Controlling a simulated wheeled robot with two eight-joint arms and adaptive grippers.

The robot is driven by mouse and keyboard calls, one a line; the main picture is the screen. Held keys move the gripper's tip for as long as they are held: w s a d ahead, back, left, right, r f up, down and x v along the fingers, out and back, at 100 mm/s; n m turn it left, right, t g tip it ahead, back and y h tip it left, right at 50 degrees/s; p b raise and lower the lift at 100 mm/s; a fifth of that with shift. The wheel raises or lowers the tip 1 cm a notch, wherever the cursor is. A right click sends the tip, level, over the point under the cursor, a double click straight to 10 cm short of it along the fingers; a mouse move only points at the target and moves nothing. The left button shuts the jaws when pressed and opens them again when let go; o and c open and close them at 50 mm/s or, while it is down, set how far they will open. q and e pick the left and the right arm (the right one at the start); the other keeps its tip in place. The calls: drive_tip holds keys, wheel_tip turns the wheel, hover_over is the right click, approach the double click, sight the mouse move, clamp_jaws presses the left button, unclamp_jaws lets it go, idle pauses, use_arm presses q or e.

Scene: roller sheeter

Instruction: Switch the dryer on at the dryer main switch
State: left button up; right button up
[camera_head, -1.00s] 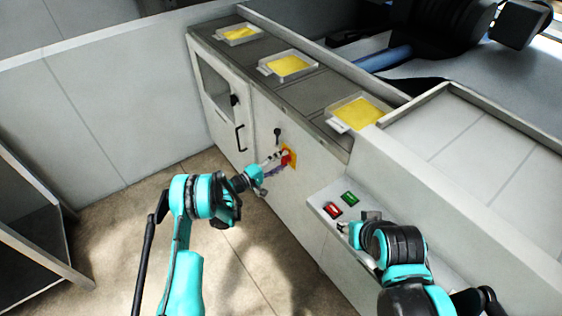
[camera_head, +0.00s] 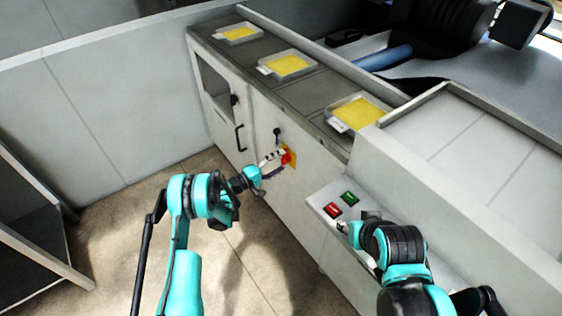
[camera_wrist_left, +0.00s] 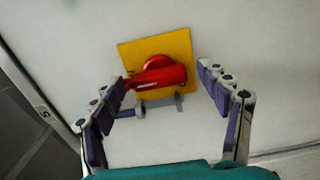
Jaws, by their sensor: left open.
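The dryer main switch is a red rotary handle (camera_wrist_left: 158,77) on a yellow square plate (camera_wrist_left: 183,42), fixed to the pale cabinet front. In the head view the red handle (camera_head: 286,158) shows just beyond my left gripper (camera_head: 276,164). In the left wrist view my left gripper (camera_wrist_left: 164,86) is open, with one finger on each side of the red handle. The left finger is close to the handle's left end; I cannot tell if it touches. A wider gap lies on the right. My right gripper (camera_head: 343,228) is near the button panel; its jaws are too small to judge.
A red button (camera_head: 332,210) and a green button (camera_head: 349,198) sit on a ledge right of the switch. A black knob (camera_head: 277,133) is above the switch, and a door handle (camera_head: 239,138) is to its left. Trays of yellow material (camera_head: 291,66) stand on top.

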use_arm(q)
drive_tip(key=v, duration=1.1)
drive_tip(key=shift+a, duration=0.15)
idle(0.3)
